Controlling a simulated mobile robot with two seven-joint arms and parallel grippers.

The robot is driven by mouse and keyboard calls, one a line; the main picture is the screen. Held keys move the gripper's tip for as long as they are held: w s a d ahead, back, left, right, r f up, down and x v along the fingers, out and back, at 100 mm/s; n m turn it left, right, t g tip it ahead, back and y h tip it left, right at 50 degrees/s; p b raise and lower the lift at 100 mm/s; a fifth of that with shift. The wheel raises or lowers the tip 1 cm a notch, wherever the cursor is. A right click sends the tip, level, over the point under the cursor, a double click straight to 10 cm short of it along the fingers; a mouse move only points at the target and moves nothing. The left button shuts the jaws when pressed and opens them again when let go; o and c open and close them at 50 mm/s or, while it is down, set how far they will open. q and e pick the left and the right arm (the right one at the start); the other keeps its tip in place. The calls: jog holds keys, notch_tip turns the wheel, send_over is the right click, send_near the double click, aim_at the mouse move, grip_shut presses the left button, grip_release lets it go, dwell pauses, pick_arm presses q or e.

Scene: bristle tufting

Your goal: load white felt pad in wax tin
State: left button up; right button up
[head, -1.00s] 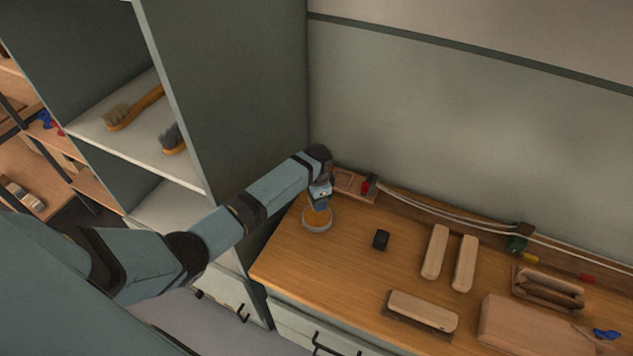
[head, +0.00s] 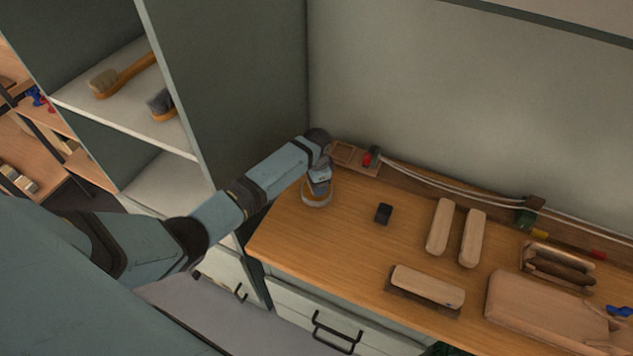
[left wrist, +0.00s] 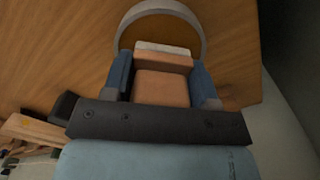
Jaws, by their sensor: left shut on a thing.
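The wax tin (head: 316,203) is a round tin with a pale grey rim and orange-brown wax, near the back left of the wooden bench. My left gripper (head: 318,188) is over it, pointing down, and hides part of it. In the left wrist view, my left gripper (left wrist: 163,68) has blue fingers shut on a brown block. The white felt pad (left wrist: 164,48) shows as a pale strip at the block's far end, inside the outline of the tin's rim (left wrist: 160,7). I cannot tell whether the pad touches the wax. My right gripper is not in view.
A small black block (head: 383,214) stands right of the tin. Wooden brush blocks (head: 440,226) lie farther right. A wooden rail with a red clamp (head: 369,158) runs along the back. A tall grey cabinet (head: 230,90) stands close on the left. The bench front left is clear.

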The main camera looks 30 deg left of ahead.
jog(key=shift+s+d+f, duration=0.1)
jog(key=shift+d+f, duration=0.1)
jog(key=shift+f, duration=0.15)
pick_arm(q)
jog(key=shift+f, duration=0.4)
dwell(0.3)
jog(key=shift+f, duration=0.1)
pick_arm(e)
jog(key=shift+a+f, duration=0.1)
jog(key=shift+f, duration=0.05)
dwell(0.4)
pick_arm(q)
jog(key=shift+f, duration=0.1)
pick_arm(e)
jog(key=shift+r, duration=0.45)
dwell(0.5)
pick_arm(q)
jog(key=shift+s, duration=0.1)
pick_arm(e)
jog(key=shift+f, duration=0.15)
